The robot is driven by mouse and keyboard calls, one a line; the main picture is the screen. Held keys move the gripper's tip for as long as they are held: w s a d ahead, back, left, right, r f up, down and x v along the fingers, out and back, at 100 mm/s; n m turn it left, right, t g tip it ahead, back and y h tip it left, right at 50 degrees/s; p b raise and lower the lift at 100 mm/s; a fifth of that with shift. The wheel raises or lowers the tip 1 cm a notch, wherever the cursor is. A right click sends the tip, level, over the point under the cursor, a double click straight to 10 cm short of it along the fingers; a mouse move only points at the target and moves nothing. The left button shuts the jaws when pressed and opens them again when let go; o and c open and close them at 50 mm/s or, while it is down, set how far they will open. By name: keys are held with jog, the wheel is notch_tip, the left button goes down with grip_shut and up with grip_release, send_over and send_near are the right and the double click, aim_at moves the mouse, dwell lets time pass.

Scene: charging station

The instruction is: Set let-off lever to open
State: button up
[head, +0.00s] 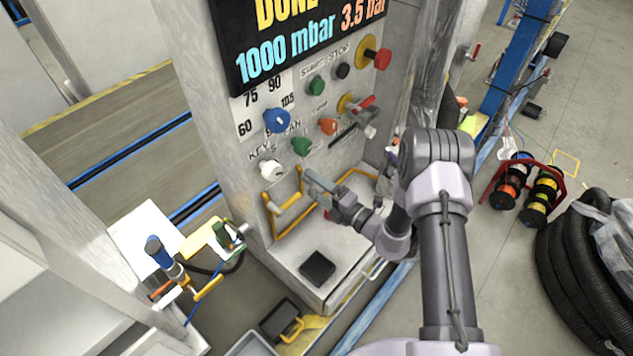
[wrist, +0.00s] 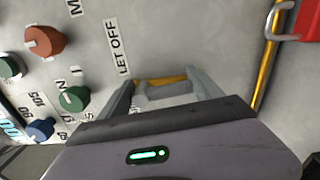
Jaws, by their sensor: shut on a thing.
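My gripper (head: 312,182) is at the front panel of the grey charging station, low on its face below the green and white knobs. In the wrist view its two fingers (wrist: 161,84) reach to the panel beside the printed LET OFF label (wrist: 118,47). They are shut on the let-off lever (wrist: 162,79), of which a yellow part and a grey part show between them. I cannot tell the lever's exact angle.
Above are a blue knob (head: 277,120), a green knob (head: 302,146) and an orange knob (head: 328,126). A black pad (head: 318,268) lies on the ledge below.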

jog(key=shift+s+a+f+m, duration=0.1)
jog(key=shift+s+m, duration=0.05)
jog(key=shift+m, duration=0.35)
dwell(0.3)
jog(key=o, duration=2.1)
jog(key=p+v, duration=0.2)
jog(key=v, duration=1.5)
jog(key=shift+s+p, duration=0.15)
jog(key=shift+p, duration=0.15)
